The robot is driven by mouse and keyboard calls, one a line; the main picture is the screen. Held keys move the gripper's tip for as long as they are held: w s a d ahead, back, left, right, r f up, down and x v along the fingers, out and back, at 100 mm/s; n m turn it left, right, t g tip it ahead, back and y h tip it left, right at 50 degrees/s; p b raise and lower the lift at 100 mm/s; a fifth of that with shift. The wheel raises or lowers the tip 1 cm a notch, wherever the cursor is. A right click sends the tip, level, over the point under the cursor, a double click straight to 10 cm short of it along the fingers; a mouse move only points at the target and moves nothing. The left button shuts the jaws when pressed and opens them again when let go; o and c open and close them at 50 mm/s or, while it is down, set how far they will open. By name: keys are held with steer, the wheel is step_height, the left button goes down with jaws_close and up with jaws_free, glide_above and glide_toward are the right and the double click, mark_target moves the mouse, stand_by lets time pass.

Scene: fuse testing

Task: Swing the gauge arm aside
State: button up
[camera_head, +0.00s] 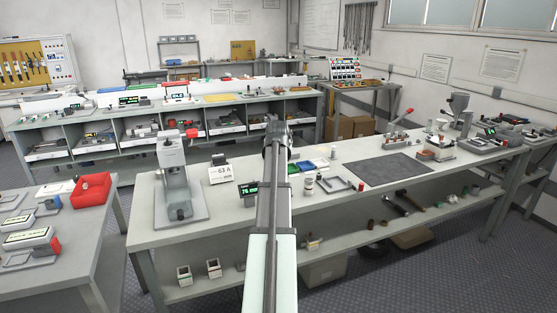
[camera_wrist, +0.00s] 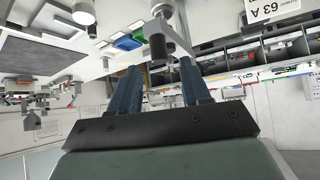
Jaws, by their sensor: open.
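In the wrist view, a grey metal arm on a post (camera_wrist: 168,28), which looks like the gauge arm, carries a dark cylindrical tip (camera_wrist: 158,48). My gripper (camera_wrist: 160,66) is open, and its two dark blue fingers stand apart with the tip showing in the gap between them. I cannot tell whether either finger touches it; the jaws are not closed on anything. In the head view my own arm hides the fingers and most of this spot. A small display (camera_head: 248,188) reading about 76 mm stands just left of my arm.
A press-like stand (camera_head: 175,180) and a white 63 A sign (camera_head: 220,173) stand left of my arm. Blue tray (camera_head: 320,163), white jar (camera_head: 309,185) and square frame (camera_head: 337,184) lie close right. The dark mat (camera_head: 388,169) is bare.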

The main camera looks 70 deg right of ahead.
steer(key=shift+x, duration=2.5)
jaws_close()
